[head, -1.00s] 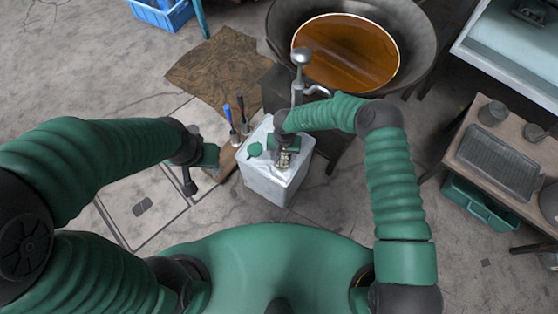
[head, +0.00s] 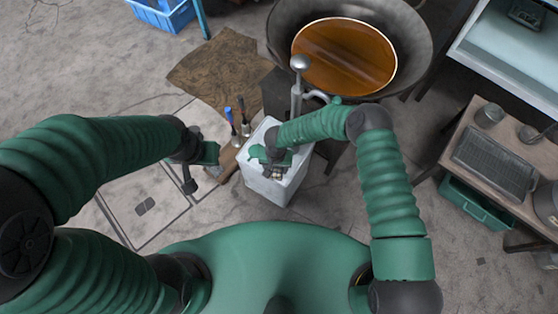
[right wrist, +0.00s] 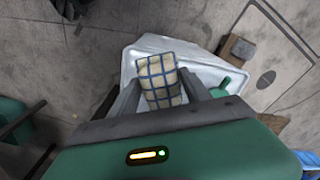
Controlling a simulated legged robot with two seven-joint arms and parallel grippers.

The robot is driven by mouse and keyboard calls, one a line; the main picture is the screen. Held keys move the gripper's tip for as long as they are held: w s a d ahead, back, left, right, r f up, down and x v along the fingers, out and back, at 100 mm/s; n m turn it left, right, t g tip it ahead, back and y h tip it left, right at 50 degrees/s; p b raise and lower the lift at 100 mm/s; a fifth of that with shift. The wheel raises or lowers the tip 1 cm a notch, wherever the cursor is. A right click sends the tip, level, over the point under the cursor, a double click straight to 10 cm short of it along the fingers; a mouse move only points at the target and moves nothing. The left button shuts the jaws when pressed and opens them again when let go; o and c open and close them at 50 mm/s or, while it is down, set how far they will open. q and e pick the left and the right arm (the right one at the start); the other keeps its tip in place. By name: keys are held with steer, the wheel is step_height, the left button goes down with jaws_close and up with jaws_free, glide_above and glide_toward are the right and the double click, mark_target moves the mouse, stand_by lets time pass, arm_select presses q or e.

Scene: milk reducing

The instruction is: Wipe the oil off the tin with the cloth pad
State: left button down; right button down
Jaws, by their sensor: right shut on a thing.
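The white tin (head: 268,190) stands on the floor in front of me, and its pale top (right wrist: 207,73) shows in the right wrist view. My right gripper (head: 278,170) is over the tin's top and shut on the cloth pad (right wrist: 160,82). The pad is cream with blue checks and sits between the two fingers, over the tin's top. I cannot tell whether it touches the surface. I make out no clear oil on the visible parts of the tin. My left gripper (head: 205,160) is left of the tin, apart from it; its jaws are unclear.
A large wok (head: 416,55) of brown oil stands behind the tin, with a metal pump (head: 298,85) beside it. Blue and dark-handled tools (head: 231,118) stand left of the tin. A brown mat (head: 213,72) lies farther back. A low table (head: 465,185) is at right.

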steer(key=shift+s+a+r+p, duration=0.15)
steer(key=shift+s+a+p, duration=0.25)
steer(key=shift+s, duration=0.45)
steer(key=shift+a+r, duration=0.1)
steer(key=shift+w, duration=0.15)
steer(key=shift+w+d+b, duration=0.3)
steer(key=shift+w+d, duration=0.2)
steer(key=shift+w, duration=0.3)
steer(key=shift+w+d+b, duration=0.3)
steer(key=shift+w+d, duration=0.2)
steer(key=shift+w, duration=0.3)
steer(key=shift+w+d+b, duration=0.3)
steer(key=shift+w+d, duration=0.05)
steer(key=shift+w, duration=0.25)
steer(key=shift+w+d+b, duration=0.3)
steer(key=shift+w+d, duration=0.05)
steer(key=shift+w, duration=0.25)
steer(key=shift+w+d, duration=0.15)
steer(key=shift+w, duration=0.15)
steer(key=shift+w+d+r, duration=0.15)
steer(key=shift+w, duration=0.1)
